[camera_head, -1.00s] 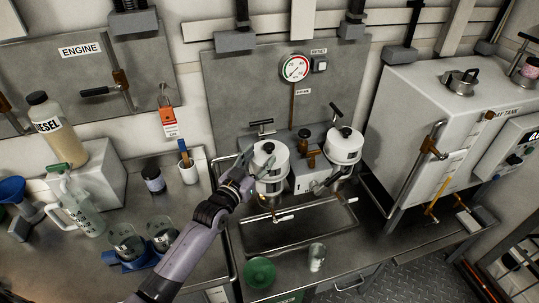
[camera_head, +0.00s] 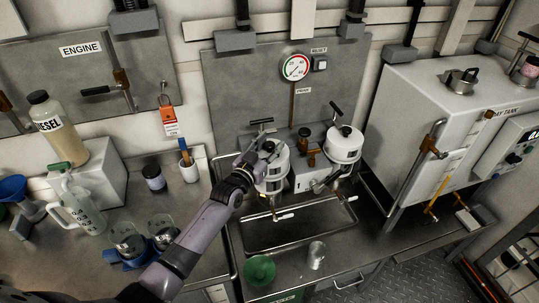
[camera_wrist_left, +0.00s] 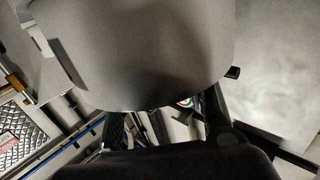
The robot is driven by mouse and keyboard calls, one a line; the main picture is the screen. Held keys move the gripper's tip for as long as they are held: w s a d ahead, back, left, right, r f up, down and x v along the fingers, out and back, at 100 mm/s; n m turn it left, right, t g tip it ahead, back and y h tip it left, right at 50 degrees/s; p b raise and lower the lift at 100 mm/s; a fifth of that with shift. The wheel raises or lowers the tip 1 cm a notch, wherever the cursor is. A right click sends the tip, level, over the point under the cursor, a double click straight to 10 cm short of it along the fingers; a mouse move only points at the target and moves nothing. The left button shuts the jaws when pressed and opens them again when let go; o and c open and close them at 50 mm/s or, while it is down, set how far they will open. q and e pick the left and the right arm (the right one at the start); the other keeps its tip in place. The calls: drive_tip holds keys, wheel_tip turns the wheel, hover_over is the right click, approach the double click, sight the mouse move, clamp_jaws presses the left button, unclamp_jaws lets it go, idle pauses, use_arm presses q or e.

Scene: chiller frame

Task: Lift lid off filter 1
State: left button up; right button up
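Two white filter canisters with T-handled tops stand on the back of the steel bench in the head view, a left one (camera_head: 272,176) and a right one (camera_head: 344,147). The T-handle (camera_head: 261,122) of the left canister stands above and behind the gripper. In the left wrist view a large pale rounded surface (camera_wrist_left: 150,50) fills the top and hides the fingertips. The visible finger parts (camera_wrist_left: 165,120) are apart. My right gripper is out of view.
A gauge (camera_head: 296,67) is on the panel behind the canisters. The grey tank (camera_head: 420,105) stands right.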

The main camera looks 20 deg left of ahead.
use_arm(q)
clamp_jaws()
drive_tip(key=shift+r, duration=0.1)
idle(0.4)
